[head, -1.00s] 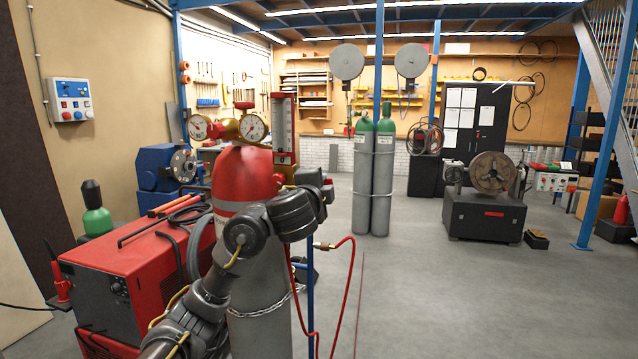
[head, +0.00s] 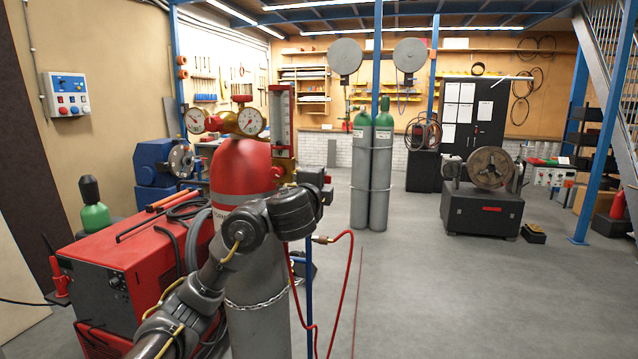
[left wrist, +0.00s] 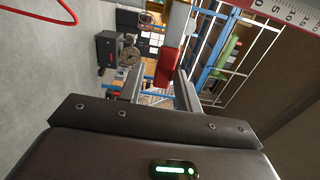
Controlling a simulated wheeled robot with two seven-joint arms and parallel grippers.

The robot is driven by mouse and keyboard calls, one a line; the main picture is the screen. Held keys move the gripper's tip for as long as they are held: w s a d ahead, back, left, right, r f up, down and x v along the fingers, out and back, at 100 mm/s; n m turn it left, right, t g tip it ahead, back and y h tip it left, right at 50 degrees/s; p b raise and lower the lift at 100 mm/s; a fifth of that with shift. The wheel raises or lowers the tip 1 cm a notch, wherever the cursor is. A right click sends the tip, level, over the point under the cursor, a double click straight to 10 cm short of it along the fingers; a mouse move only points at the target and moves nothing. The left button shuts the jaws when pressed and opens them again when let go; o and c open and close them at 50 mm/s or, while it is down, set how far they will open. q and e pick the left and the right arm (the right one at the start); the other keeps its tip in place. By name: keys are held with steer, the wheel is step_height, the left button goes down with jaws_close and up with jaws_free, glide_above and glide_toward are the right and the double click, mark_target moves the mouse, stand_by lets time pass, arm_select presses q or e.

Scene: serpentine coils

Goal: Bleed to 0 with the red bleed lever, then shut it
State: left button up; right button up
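The red cylinder (head: 241,166) stands left of centre in the head view, with a brass regulator and two round gauges (head: 195,120) (head: 250,121) on top. A tall scale tube (head: 281,112) stands on a brass block beside it. My left arm reaches up in front of the cylinder, and its gripper is mostly hidden behind my wrist. In the left wrist view, a red lever (left wrist: 167,66) lies between and just beyond the tips of my left gripper (left wrist: 161,82). The fingers stand apart, with a gap on the left; contact on the right is unclear. My right gripper is not in view.
A red welding machine (head: 140,262) stands left of the cylinder. A red hose (head: 348,280) hangs at its right. A chain (head: 258,304) circles the cylinder. Open floor (head: 430,290) lies to the right, with two grey-green cylinders (head: 370,185) further back.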

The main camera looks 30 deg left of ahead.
arm_select(q)
steer(key=shift+o, duration=0.5)
steer(key=shift+r, duration=0.15)
steer(key=p+v, duration=0.6)
steer(key=v, duration=0.4)
steer(key=shift+s+d+p, duration=0.2)
steer(key=shift+s+p, duration=0.15)
